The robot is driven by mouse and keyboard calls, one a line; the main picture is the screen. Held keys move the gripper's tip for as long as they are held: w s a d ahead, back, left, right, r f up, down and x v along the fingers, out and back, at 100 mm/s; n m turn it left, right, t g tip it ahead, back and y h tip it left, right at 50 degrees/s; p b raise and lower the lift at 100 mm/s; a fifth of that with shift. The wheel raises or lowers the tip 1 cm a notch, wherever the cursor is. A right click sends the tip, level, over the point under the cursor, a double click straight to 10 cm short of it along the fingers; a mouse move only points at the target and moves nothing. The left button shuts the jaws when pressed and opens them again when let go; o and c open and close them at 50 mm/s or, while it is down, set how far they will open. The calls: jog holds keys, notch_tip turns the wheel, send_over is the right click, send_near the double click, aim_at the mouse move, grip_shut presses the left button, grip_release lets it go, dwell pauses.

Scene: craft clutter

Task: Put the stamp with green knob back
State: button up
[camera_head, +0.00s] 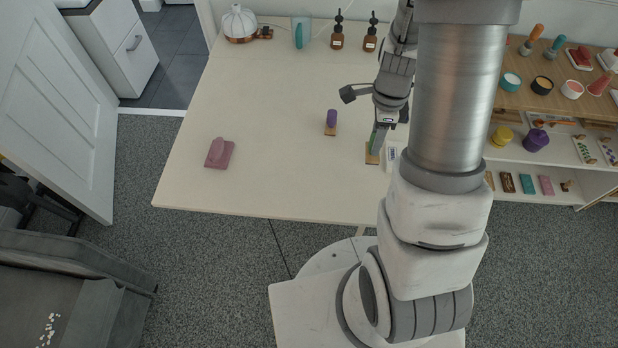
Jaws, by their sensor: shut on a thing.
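My gripper (382,135) is over the right part of the white table (270,120). It is shut on the stamp with green knob (372,154). A sliver of green and part of the pale wooden base show below the fingers; the rest of the knob is hidden by them. I cannot tell whether the base touches the table. A stamp with a purple knob (331,120) stands on the table to the left of my gripper.
A pink stamp (219,153) lies at the table's left. A small white item (392,157) is beside the held stamp. Brown bottles (337,32), a teal-and-clear container (300,32) and a white diffuser (239,23) line the back. A wooden shelf unit (545,97) with craft items stands right.

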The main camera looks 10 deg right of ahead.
jog(key=shift+w+a+f+b, duration=0.15)
jog(key=shift+w+a+f, duration=0.3)
jog(key=shift+a+f, duration=1.45)
jog(key=shift+w+a+f+b, duration=0.2)
jog(key=shift+w+a+f, duration=0.3)
jog(key=shift+a+f, duration=1.35)
jog(key=shift+w+a+f+b, duration=0.15)
jog(key=shift+w+a+f, duration=0.3)
jog(key=shift+a+f, duration=1.4)
jog(key=shift+a, duration=0.1)
jog(key=shift+f, duration=0.1)
jog(key=o, duration=1)
jog(key=shift+o, duration=0.2)
